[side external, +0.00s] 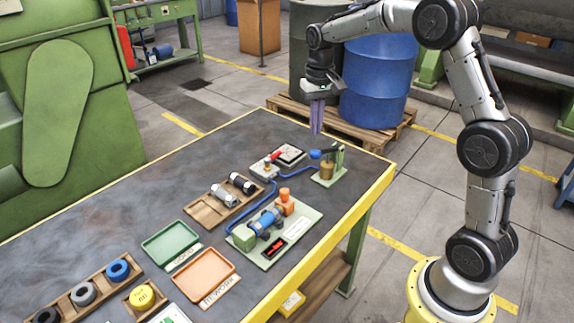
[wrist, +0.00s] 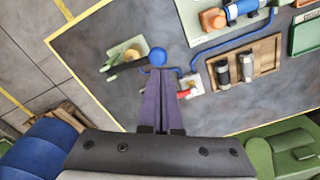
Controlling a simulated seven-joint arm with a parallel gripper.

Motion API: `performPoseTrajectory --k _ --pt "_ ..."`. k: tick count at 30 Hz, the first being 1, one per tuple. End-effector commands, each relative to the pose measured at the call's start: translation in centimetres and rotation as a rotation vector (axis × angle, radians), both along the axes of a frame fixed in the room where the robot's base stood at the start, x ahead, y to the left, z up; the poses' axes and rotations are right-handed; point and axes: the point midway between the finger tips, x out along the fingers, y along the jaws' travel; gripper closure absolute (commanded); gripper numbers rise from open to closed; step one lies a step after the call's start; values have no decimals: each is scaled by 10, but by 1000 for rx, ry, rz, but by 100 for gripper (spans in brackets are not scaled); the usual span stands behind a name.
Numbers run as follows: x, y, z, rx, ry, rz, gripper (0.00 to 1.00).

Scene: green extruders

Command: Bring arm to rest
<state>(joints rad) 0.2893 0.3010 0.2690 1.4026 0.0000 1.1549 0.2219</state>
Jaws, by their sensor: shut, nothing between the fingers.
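My gripper (side external: 317,116) is shut and empty, with its purple fingers pointing down above the far right end of the workbench (side external: 110,185). In the wrist view the shut fingers (wrist: 161,82) reach toward the bench, and the grey gripper body fills the bottom of the picture. Below the fingers a small green fixture (side external: 328,172) with a blue ball (wrist: 157,57) stands on the bench. A red-handled device (side external: 270,163) is beside it. The fingers are apart from these things in the side external view.
A pale base with a blue cylinder (side external: 264,221), a wooden tray of dark and silver cylinders (side external: 209,211), a green tray (side external: 170,243) and an orange tray (side external: 204,276) occupy the bench. A blue drum (side external: 377,85) stands on a pallet behind.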

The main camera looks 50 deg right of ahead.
Motion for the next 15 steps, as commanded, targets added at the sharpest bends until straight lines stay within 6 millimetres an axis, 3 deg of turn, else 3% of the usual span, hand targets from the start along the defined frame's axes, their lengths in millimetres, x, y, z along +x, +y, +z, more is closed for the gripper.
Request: performPoseTrajectory --k 2,5,9,15 --pt "1 10 27 -16 -56 21 100" --pt "-14 29 64 -32 -121 55 100" --pt "-56 62 109 -52 -212 120 100" --pt "-131 99 139 -75 -334 228 100"
